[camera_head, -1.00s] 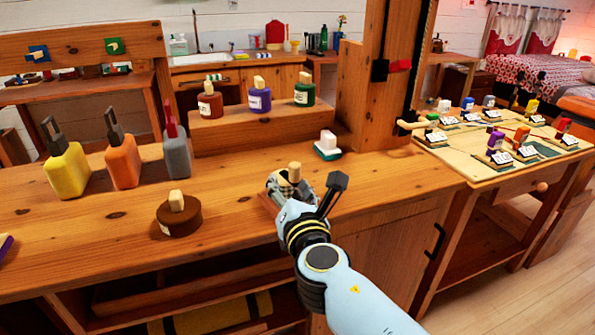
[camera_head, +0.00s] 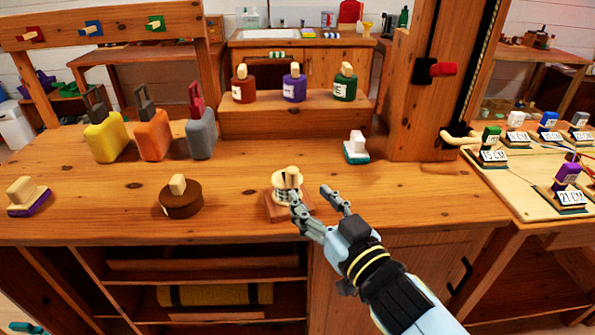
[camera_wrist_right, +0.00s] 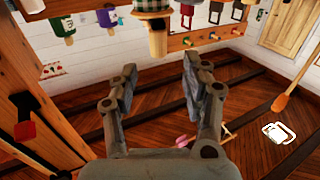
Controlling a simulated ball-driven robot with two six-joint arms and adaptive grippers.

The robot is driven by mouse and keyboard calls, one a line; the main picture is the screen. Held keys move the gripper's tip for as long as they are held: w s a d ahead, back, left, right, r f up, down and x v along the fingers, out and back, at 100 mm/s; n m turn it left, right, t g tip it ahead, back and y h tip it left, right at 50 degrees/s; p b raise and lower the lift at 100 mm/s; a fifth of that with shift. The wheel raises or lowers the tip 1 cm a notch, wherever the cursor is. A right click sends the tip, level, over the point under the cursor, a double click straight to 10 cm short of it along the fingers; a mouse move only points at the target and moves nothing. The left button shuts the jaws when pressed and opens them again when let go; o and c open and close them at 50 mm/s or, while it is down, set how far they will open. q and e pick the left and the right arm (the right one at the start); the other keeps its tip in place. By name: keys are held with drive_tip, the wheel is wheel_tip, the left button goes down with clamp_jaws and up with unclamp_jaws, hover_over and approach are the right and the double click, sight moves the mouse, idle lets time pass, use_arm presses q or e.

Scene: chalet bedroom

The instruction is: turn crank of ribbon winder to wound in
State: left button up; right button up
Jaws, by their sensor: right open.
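The ribbon winder stands near the front edge of the wooden workbench. It has a pale spool (camera_head: 280,196) with a checked ribbon on a brown wooden base (camera_head: 306,216), and a light wooden knob (camera_head: 292,172) on top. My right gripper (camera_head: 311,193) is open and empty at the winder's right front side. Its left finger overlaps the winder in the head view; whether it touches cannot be told. In the right wrist view the open fingers (camera_wrist_right: 160,65) point toward the checked spool (camera_wrist_right: 151,6) and a wooden knob (camera_wrist_right: 158,42) at the top edge. My left gripper is not in view.
A brown round block (camera_head: 181,204) stands left of the winder, and a white-and-teal stamp (camera_head: 357,149) behind it to the right. Yellow, orange and grey bottles stand at back left. Ink bottles stand on a raised shelf (camera_head: 265,122). A post (camera_head: 420,80) rises at right.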

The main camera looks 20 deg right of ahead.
sight(295, 179)
drive_tip(key=w, duration=0.4)
drive_tip(key=shift+a, duration=0.15)
drive_tip(key=w, duration=0.2)
drive_tip(key=w+b, duration=0.1)
drive_tip(key=shift+w+a+f, duration=0.1)
drive_tip(key=shift+w+a, duration=0.25)
drive_tip(key=shift+w, duration=0.45)
drive_tip(key=shift+c, duration=0.2)
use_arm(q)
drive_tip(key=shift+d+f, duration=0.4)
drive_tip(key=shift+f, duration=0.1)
use_arm(e)
clamp_jaws()
